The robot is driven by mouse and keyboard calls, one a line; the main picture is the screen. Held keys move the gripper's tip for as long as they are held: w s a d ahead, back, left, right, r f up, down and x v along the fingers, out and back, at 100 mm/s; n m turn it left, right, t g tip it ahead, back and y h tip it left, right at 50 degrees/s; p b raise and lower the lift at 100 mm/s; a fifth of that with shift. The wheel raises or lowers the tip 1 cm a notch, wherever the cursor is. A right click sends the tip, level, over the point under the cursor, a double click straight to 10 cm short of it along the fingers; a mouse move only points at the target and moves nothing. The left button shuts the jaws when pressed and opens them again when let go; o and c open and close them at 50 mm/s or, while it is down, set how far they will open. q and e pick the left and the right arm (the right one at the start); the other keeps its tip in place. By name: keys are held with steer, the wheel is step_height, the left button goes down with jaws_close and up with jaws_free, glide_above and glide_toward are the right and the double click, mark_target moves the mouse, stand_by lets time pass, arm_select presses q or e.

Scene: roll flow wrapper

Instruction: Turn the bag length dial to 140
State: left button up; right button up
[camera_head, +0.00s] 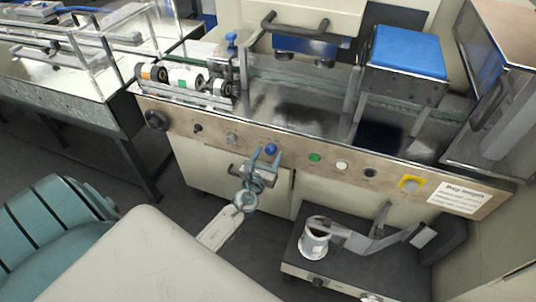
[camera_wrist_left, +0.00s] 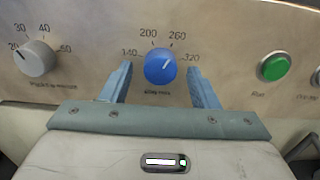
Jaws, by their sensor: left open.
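The blue bag length dial (camera_head: 271,149) is on the machine's front panel. In the wrist view the blue dial (camera_wrist_left: 160,67) has a scale around it marked 140, 200, 260 and 320. Its white pointer line slants to the upper right, between 260 and 320. My left gripper (camera_head: 265,158) is open in front of the panel. In the wrist view its two blue fingers (camera_wrist_left: 161,82) stand on either side of the dial, with visible gaps. Whether the fingertips reach around the knob's depth cannot be told. My right gripper is not in view.
A grey dial (camera_wrist_left: 36,58) sits left of the blue one, and a green button (camera_wrist_left: 275,66) sits to the right. A white button (camera_head: 342,166) and a yellow-backed button (camera_head: 411,184) are farther right.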

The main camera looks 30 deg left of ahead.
arm_select(q)
steer(key=shift+w, duration=0.15)
steer(key=shift+c, duration=0.2)
steer(key=c, duration=0.9)
steer(key=shift+c, duration=0.2)
